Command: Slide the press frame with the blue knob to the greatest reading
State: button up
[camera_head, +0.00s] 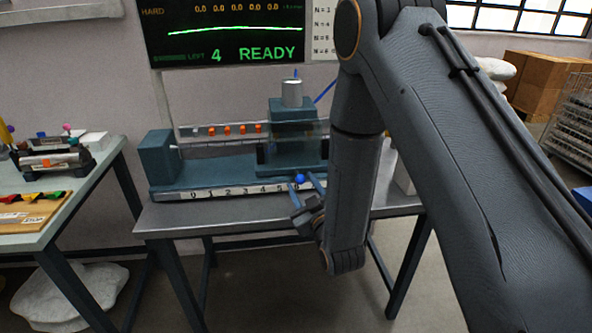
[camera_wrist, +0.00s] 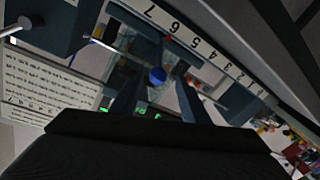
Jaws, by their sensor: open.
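The teal press frame (camera_head: 293,125) stands on the bench rig near the right part of the numbered scale (camera_head: 235,191). Its blue knob (camera_head: 299,179) faces the front, near the 5 in the head view. My gripper (camera_head: 307,189) is open in front of the knob. In the wrist view, the blue knob (camera_wrist: 157,75) lies between the two dark fingers of my gripper (camera_wrist: 160,84); I cannot tell whether they touch it. The wrist view shows the scale (camera_wrist: 200,43) with numbers up to 7 and a small red mark near the 6. My arm hides the scale's high end in the head view.
A teal end block (camera_head: 158,157) stands at the rig's left end. A dark screen (camera_head: 225,30) reads READY and 4 behind it. A side table (camera_head: 60,215) with small items stands at the left. The grey bench (camera_head: 225,213) has a clear front edge.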

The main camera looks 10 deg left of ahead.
aim_at(296, 172)
jog(key=x, duration=0.3)
jog(key=p+x, duration=0.1)
jog(key=x, duration=0.2)
jog(key=shift+d, duration=0.25)
jog(key=shift+p+x, duration=0.3)
jog(key=shift+x, duration=0.5)
grip_shut()
